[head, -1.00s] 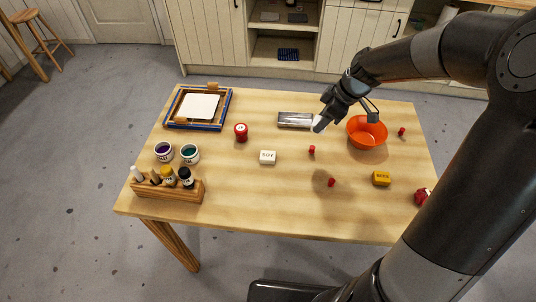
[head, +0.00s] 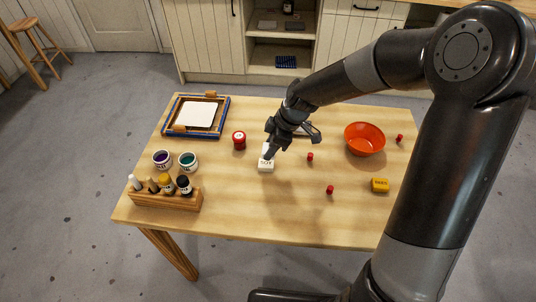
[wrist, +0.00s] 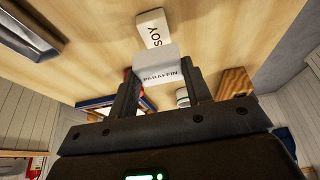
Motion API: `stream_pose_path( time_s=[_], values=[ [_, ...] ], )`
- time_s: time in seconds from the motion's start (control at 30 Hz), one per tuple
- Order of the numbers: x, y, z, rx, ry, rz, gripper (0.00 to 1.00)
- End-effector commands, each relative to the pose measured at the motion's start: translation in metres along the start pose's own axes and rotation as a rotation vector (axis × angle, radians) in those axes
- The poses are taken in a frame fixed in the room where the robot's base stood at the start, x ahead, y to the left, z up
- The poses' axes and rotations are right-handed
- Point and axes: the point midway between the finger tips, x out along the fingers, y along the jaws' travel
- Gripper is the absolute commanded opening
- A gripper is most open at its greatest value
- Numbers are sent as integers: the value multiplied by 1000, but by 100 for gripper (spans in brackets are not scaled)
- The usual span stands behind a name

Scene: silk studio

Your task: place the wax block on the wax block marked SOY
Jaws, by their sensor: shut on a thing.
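The white wax block marked SOY (head: 266,166) lies on the middle of the wooden table; it also shows in the wrist view (wrist: 152,24). My gripper (head: 270,153) is over the far side of this block in the head view. In the wrist view my gripper (wrist: 163,85) is shut on a white wax block marked PARAFFIN (wrist: 158,66). The held block partly covers the lower end of the SOY block in that view. I cannot tell whether the two blocks touch. In the head view the held block is mostly hidden by my gripper.
An orange bowl (head: 365,139) and a yellow block (head: 380,185) are on the right. A red jar (head: 239,140) stands left of my gripper. A screen frame (head: 197,116), ink jars (head: 188,161) and a wooden bottle rack (head: 166,200) are farther left. The front middle is clear.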

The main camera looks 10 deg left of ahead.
Motion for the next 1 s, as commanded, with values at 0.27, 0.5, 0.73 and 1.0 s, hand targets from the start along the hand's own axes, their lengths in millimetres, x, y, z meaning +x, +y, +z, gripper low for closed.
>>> stream_pose_path(
  time_s=[0.27, 0.5, 0.73, 1.0],
  values=[
    [16, 1, -4, 2, 0, -2, 22],
    [45, 1, 8, 2, 0, -2, 22],
    [46, 2, 9, 1, 0, 1, 22],
    [48, 1, 10, 2, 0, 0, 55]
  ],
)
